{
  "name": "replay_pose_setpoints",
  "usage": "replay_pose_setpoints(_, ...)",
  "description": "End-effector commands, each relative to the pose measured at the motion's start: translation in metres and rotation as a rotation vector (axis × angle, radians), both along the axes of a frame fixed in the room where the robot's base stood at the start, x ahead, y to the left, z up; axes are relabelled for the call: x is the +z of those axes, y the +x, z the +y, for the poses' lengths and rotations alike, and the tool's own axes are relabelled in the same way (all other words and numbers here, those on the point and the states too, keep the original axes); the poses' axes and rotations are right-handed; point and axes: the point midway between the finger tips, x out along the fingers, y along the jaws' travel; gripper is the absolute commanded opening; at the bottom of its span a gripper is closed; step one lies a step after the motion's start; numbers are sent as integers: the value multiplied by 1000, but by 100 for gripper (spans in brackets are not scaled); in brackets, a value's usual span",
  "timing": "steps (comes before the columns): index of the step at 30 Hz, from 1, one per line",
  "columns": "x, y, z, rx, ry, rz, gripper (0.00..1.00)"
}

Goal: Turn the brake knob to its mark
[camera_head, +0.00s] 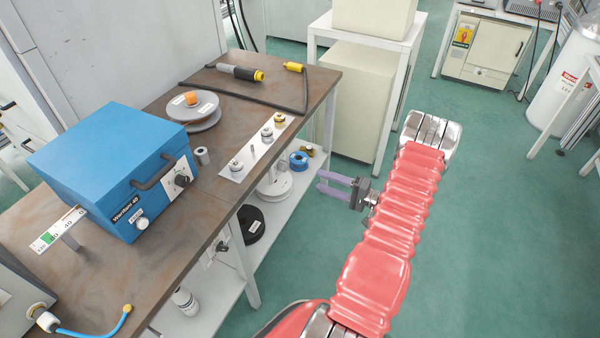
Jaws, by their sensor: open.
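A blue box (112,165) stands on the brown workbench. Its front has a black knob (181,181) on a white dial plate and a pale knob (142,223) near a small label. Behind it, a grey round disc (194,110) with small labels carries an orange knob (191,99). I cannot read which knob is the brake knob, nor its mark. My gripper (319,181) is open and empty, its two purple fingers pointing left. It is over the floor to the right of the bench, apart from every knob.
The workbench (180,245) also bears a white strip with several small knob-like parts (258,146), a grey and yellow torch (240,72) with cable, and a blue hose (85,333). A lower shelf (212,303) holds spools and a bottle. Green floor is free at right.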

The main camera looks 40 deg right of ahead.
Motion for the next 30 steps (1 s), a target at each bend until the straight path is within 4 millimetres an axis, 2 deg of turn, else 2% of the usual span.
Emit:
replay_pose_setpoints(12, 1, -1, -2, 1, 548, 193, 49)
replay_pose_setpoints(18, 2, -1, -2, 1, 760, 268, 49)
replay_pose_setpoints(30, 2, -1, -2, 1, 818, 289, 49)
